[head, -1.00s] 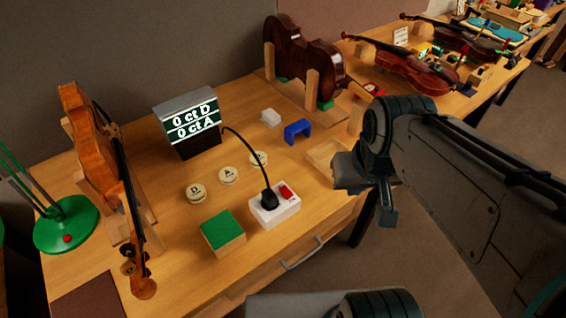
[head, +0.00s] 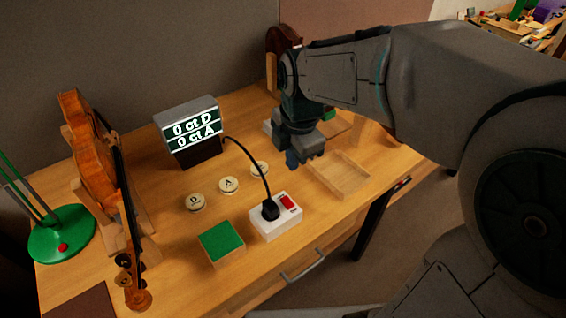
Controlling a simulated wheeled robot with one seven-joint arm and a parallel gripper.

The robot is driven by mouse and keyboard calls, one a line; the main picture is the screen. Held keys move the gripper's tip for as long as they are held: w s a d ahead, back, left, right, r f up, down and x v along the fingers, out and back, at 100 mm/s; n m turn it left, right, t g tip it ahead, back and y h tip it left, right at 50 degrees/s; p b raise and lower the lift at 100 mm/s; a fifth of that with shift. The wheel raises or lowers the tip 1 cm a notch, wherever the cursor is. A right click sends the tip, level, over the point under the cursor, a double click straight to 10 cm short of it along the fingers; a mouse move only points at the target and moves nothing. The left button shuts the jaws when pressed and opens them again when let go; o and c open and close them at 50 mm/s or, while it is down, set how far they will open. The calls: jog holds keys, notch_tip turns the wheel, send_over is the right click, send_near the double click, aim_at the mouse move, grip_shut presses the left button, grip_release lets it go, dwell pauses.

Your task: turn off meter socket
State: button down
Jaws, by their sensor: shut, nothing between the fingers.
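The meter socket (head: 277,221) is a white block near the front edge of the bench. A black plug (head: 270,209) sits in its left part, and a red rocker switch (head: 289,202) shows on its right part. A black cord runs from the plug to the meter (head: 191,131), whose screen is lit and reads "0 ct D" and "0 ct A". My gripper (head: 298,162) is shut and empty, pointing down above the bench, behind the socket and apart from it.
A shallow wooden tray (head: 341,178) lies right of the socket. A green-topped block (head: 221,242) stands to its left. Round discs (head: 228,185) lie behind it. A violin (head: 92,160) stands at the left, beside a green lamp base (head: 62,232). My arm hides the right of the bench.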

aim_at(285, 200)
jog(key=shift+w+a+f+n, duration=0.15)
jog(key=shift+a+n, duration=0.15)
jog(key=shift+n, duration=0.2)
jog(key=f, duration=0.4)
jog(key=w+f, duration=0.1)
jog(key=f, duration=0.4)
jog(key=a+f, duration=0.1)
jog(key=f, duration=0.3)
jog(key=shift+w+f+p, duration=0.2)
jog(key=shift+f+p, duration=0.2)
jog(key=shift+d, duration=0.15)
